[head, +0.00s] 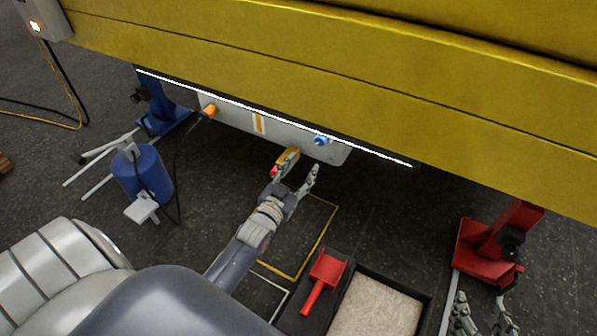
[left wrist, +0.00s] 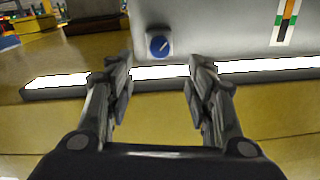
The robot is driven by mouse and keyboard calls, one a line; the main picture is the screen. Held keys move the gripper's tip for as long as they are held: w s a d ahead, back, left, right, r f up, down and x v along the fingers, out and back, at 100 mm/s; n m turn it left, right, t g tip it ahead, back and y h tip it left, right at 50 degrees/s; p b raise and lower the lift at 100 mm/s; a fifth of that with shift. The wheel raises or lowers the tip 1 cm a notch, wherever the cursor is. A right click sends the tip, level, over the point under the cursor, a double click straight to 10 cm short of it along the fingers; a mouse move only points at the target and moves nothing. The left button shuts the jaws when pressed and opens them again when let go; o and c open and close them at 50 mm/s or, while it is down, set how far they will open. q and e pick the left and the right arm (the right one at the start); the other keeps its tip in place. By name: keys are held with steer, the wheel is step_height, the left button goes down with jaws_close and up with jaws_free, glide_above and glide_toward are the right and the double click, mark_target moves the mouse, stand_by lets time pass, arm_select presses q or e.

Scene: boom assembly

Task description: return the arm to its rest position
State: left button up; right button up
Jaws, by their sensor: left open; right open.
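My left gripper (head: 298,172) reaches in just below the lower edge of the grey panel (head: 232,116) under the yellow boom (head: 340,70). Its two fingers are spread, with nothing between them in the left wrist view (left wrist: 160,82). A blue knob (head: 322,140) sits on the panel, up and to the right of the gripper; in the left wrist view a blue knob (left wrist: 160,43) shows beyond the fingertips. A small orange-and-red part (head: 287,157) overlaps one finger; I cannot tell what it belongs to. My right gripper (head: 482,314) is low at the right, open.
An orange connector (head: 210,110) with a black cable is at the panel's left. A blue cylinder (head: 143,175) stands at left by a blue stand (head: 162,108). A red stand (head: 490,250) is at right. A red tool (head: 323,280) lies beside a dark-rimmed tray (head: 427,300).

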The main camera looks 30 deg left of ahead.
arm_select(q)
steer(key=shift+s, duration=0.4)
